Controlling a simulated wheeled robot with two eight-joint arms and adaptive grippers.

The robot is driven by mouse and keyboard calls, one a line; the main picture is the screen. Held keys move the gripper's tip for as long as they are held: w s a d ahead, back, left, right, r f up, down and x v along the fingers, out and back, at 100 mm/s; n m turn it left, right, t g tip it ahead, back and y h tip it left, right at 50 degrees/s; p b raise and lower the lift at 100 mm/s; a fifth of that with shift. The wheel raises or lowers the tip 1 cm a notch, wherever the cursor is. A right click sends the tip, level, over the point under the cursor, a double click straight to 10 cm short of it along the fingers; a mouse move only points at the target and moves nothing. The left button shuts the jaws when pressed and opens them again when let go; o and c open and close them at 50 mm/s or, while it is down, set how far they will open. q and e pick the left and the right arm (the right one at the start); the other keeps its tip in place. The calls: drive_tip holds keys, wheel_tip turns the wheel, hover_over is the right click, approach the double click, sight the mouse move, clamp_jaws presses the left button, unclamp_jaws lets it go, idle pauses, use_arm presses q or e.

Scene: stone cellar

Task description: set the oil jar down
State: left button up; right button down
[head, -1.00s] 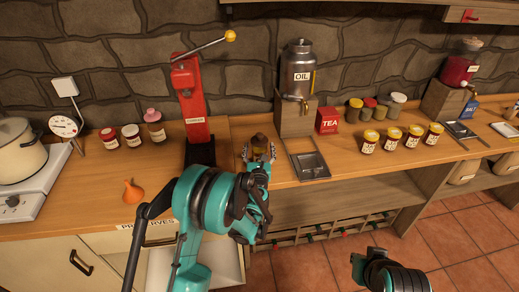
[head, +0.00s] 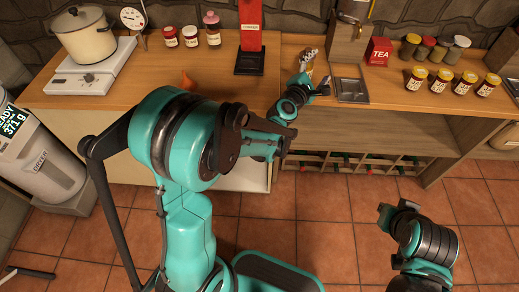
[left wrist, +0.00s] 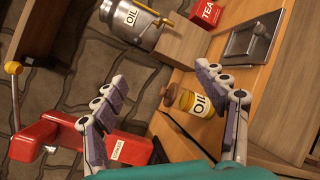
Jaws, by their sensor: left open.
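The oil jar (left wrist: 201,104), amber with a brown lid and a white OIL label, is on the wooden counter in the left wrist view. My left gripper (left wrist: 180,92) is open, with one finger on each side of the jar. The jar looks closer to the right-hand finger; I cannot tell whether they touch. In the head view my left gripper (head: 307,60) is at the counter between the red press and the metal tray, largely hiding the jar. My right gripper (head: 385,213) is low over the floor, away from the counter; its fingers are unclear.
The red press (head: 250,40) stands left of the gripper. The metal drip tray (head: 351,90) and the oil can on its wooden block (left wrist: 140,22) are to the right. A red tea box (head: 378,51) and several labelled jars stand farther right. An orange funnel (head: 187,81) lies left.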

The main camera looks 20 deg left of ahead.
use_arm(q)
drive_tip(key=s+d+m+g+h, duration=0.1)
drive_tip(key=s+m+g, duration=0.4)
drive_tip(key=s+m, duration=1.05)
drive_tip(key=s+a+f+m+g+y, duration=0.2)
drive_tip(key=s+a+f+m, duration=0.2)
drive_tip(key=s, duration=0.5)
drive_tip(key=s+a+f+m+g+y, duration=0.1)
drive_tip(key=s+a+f+m+g, duration=0.2)
drive_tip(key=s, duration=0.7)
drive_tip(key=shift+s+a+f+m+y, duration=0.2)
drive_tip(key=shift+a+f+m+y, duration=0.25)
drive_tip(key=shift+f+m, duration=0.4)
